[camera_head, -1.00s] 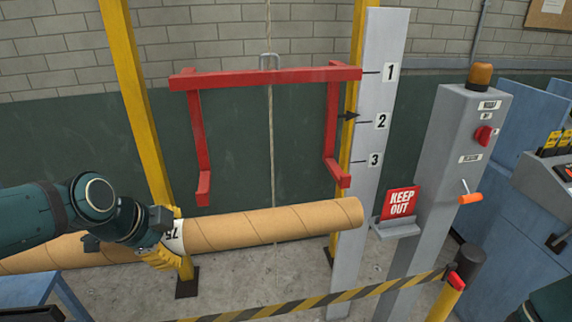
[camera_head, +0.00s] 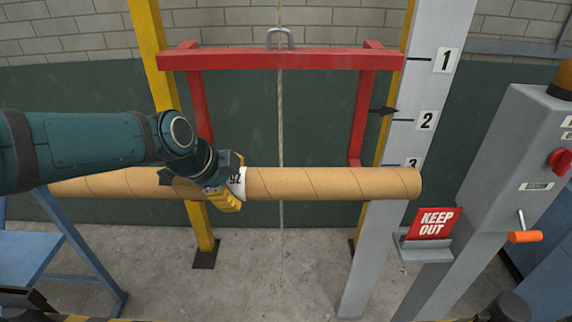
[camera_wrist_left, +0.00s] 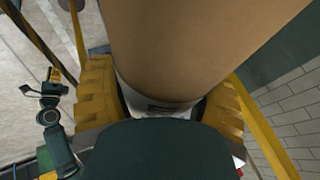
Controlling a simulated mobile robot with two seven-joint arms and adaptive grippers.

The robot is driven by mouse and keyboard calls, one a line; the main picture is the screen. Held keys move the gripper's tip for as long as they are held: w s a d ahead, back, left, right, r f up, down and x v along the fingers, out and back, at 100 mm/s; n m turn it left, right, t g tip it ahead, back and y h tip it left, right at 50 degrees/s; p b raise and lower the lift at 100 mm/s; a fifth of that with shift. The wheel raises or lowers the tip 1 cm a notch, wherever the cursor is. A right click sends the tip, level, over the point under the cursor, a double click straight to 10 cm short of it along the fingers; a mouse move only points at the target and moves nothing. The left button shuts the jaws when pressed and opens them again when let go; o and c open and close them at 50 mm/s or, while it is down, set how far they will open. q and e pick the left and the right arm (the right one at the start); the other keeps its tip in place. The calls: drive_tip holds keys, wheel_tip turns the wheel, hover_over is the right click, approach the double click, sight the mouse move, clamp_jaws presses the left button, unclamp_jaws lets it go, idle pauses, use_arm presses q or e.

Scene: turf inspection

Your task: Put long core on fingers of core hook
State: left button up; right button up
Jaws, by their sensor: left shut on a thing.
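The long core (camera_head: 335,183) is a brown cardboard tube with a white label, lying level across the head view. My left gripper (camera_head: 229,193) is shut on the core near its label. In the left wrist view the core (camera_wrist_left: 200,45) fills the space between the yellow fingers of my left gripper (camera_wrist_left: 165,95). The core hook (camera_head: 285,60) is a red frame hanging from a rope, with two arms reaching down. The core passes in front of the lower ends of both arms and hides the hook's fingers. Whether they touch cannot be told.
Yellow posts (camera_head: 150,50) flank the hook. A grey scale post (camera_head: 440,30) marked 1, 2, 3 stands at the right, with a pointer near 2. A red KEEP OUT sign (camera_head: 434,222) and a grey control box (camera_head: 535,150) with an orange-handled crank are beyond. A blue stand (camera_head: 75,250) is at left.

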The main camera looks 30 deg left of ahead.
use_arm(q)
drive_tip(key=w+d+f, duration=0.1)
drive_tip(key=w, duration=0.6)
drive_tip(key=w+d+f+p, duration=0.1)
drive_tip(key=w+f, duration=0.1)
drive_tip(key=w, duration=0.6)
drive_tip(key=shift+d+f, duration=0.2)
drive_tip(key=shift+d, duration=0.15)
drive_tip(key=shift+s, duration=0.1)
drive_tip(key=shift+f, duration=0.1)
drive_tip(key=o, duration=1.3)
